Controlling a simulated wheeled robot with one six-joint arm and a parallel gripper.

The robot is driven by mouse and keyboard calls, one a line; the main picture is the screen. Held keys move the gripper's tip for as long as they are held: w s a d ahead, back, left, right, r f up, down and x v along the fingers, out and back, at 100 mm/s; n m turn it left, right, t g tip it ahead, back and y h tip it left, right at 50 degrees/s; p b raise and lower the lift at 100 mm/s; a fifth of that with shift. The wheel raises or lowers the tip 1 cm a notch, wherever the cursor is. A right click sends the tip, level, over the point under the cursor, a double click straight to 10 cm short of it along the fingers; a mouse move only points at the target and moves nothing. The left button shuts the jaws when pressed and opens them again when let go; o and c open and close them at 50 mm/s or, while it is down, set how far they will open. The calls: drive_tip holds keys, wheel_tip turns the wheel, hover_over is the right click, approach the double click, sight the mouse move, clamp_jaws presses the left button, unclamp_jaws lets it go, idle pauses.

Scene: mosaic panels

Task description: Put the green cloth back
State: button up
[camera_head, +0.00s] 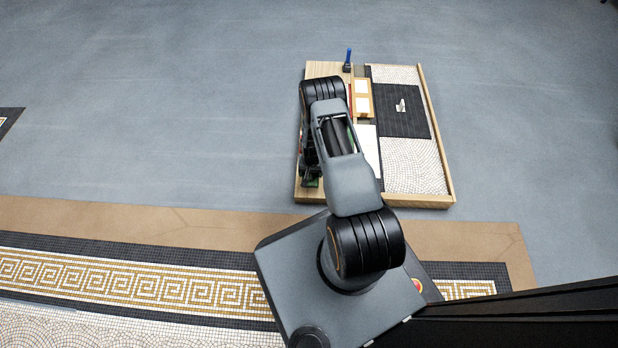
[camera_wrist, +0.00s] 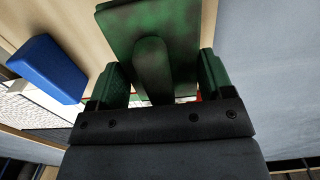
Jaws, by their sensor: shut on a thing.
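The green cloth (camera_wrist: 182,28) shows in the wrist view as a stiff, dark green flat piece with a rounded darker part in front. My gripper (camera_wrist: 160,85) is shut on it; more green shows at both sides of the jaws. In the head view only a small bit of green (camera_head: 312,183) shows at my gripper, low over the left edge of the wooden board (camera_head: 448,190). My arm hides most of the board's left strip. Whether the cloth touches the board I cannot tell.
A blue piece (camera_wrist: 48,68) is left of my gripper in the wrist view. On the board are a wooden tray (camera_head: 362,98), a white sheet (camera_head: 369,146) and a mosaic panel with a black square (camera_head: 402,122).

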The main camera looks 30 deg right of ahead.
sight(309, 176)
drive_tip(key=f, duration=0.1)
drive_tip(key=f+b, duration=0.2)
drive_tip(key=f, duration=0.1)
drive_tip(key=shift+w+a, duration=0.15)
drive_tip(key=shift+a, duration=0.15)
drive_tip(key=shift+r, duration=0.15)
drive_tip(key=o, duration=0.8)
